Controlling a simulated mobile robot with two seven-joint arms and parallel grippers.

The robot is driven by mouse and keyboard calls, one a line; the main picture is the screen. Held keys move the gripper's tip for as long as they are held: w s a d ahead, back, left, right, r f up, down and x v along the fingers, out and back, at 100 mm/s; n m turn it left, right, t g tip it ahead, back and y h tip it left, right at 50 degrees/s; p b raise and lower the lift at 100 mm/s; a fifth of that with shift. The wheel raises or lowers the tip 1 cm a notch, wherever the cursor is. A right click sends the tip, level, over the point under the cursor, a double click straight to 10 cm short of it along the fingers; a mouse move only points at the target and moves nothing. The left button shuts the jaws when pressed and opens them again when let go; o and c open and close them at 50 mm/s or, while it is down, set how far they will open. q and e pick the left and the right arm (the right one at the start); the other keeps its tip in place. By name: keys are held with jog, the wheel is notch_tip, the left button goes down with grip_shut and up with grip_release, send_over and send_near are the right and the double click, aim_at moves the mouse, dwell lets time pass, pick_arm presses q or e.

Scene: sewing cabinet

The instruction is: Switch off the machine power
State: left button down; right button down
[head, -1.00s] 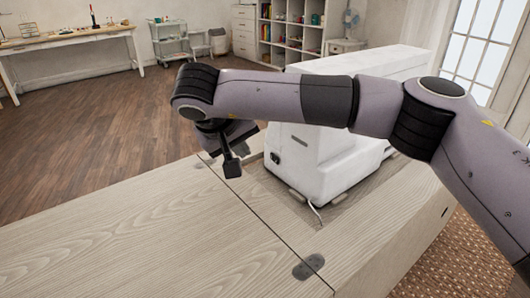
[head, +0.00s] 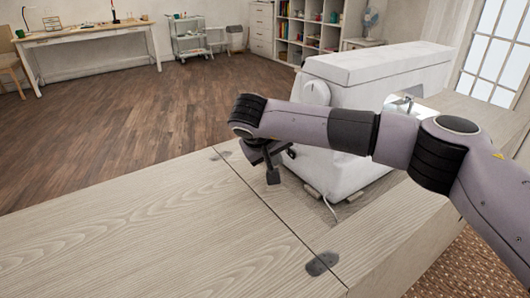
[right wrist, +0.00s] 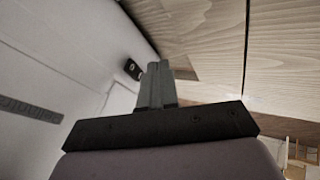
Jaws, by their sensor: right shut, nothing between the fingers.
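The white sewing machine (head: 385,65) stands on the wooden cabinet top, partly hidden behind my right arm. In the right wrist view its pale end face (right wrist: 60,45) fills the left side. A small black power switch (right wrist: 132,69) sits on that face, just left of the fingertips. My right gripper (head: 273,177) is shut and empty, pointing down beside the machine's end, above the cabinet top. It also shows in the right wrist view (right wrist: 156,68), apart from or only close to the switch; I cannot tell the exact gap. My left gripper is out of view.
The cabinet's wooden top (head: 150,235) is bare to the left, with a seam and dark hinges (head: 322,263). A white cord (head: 329,208) runs from the machine's base. A table (head: 85,35), a trolley (head: 190,40) and shelves (head: 308,30) stand far back.

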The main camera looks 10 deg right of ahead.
aim_at(292, 153)
jog(key=shift+w+d+r, duration=0.1)
jog(key=shift+w+d, duration=0.05)
jog(key=shift+d, duration=0.5)
jog(key=shift+w+d+r, duration=0.1)
jog(key=shift+w+d, duration=0.05)
jog(key=shift+d, duration=0.5)
jog(key=shift+d+r+p, duration=0.25)
jog(key=shift+d+p, duration=0.4)
jog(key=shift+p, duration=0.3)
jog(key=shift+d+f+n+y+p, duration=0.2)
jog(key=shift+n+y+p, duration=0.1)
jog(key=shift+n+p, duration=0.15)
jog(key=shift+d+t, duration=0.1)
jog(key=shift+t, duration=0.2)
jog(key=shift+w, duration=0.1)
jog(key=shift+w+a+r+b, duration=0.1)
jog(key=shift+w+a+b, duration=0.2)
jog(key=shift+w+a, duration=0.2)
